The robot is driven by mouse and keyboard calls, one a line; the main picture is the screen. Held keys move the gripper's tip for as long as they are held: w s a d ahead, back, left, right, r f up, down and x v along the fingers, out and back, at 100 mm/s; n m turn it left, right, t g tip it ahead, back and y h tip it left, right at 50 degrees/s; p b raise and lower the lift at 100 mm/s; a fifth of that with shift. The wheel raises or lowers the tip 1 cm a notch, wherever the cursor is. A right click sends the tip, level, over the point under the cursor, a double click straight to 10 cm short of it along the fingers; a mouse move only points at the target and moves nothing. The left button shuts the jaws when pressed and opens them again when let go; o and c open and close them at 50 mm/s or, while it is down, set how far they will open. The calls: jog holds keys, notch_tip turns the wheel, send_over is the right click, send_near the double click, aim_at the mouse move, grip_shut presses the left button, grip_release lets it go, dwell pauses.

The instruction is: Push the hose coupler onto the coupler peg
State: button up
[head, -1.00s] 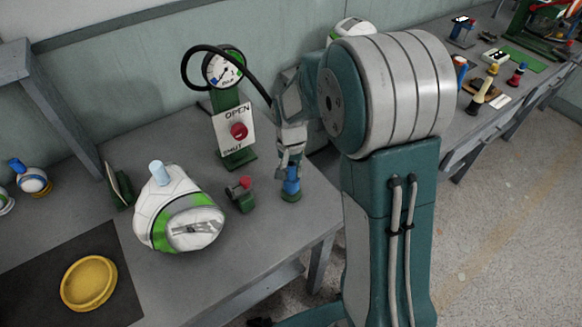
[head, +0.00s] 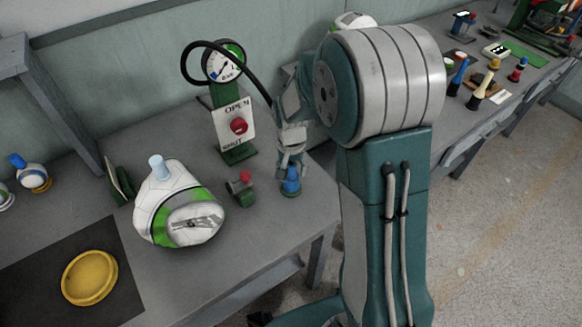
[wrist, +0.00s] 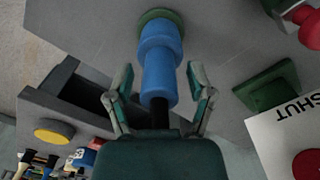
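The blue hose coupler (head: 291,182) stands upright at the right end of the bench, directly above the round green base of the coupler peg. In the wrist view the coupler (wrist: 158,58) is in line with the peg's green base (wrist: 158,14), and its lower end meets it. The peg itself is hidden. A black hose (wrist: 160,112) runs from the coupler back toward my gripper (wrist: 160,82). The fingers stand apart on both sides of the coupler, with visible gaps. In the head view my gripper (head: 290,160) is just above the coupler.
A green gauge stand with an OPEN/SHUT panel (head: 234,126) and red knob stands behind left. A small green valve with a red knob (head: 242,188) is close left.

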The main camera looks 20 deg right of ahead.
dwell(0.3)
jog(key=r, duration=1.1)
jog(key=shift+w+a+r, duration=0.1)
jog(key=shift+w+r, duration=0.1)
jog(key=shift+r, duration=0.25)
jog(key=shift+s+r, duration=0.1)
jog(key=shift+s, duration=0.05)
jog(key=s+r+n+t, duration=0.2)
jog(key=s+r+t, duration=0.1)
jog(key=s, duration=0.7)
jog(key=s+r+n+t, duration=0.2)
jog(key=s+r, duration=0.4)
jog(key=s, duration=0.5)
jog(key=shift+r+n+t, duration=0.15)
jog(key=shift+n+t, duration=0.25)
jog(key=shift+n, duration=0.3)
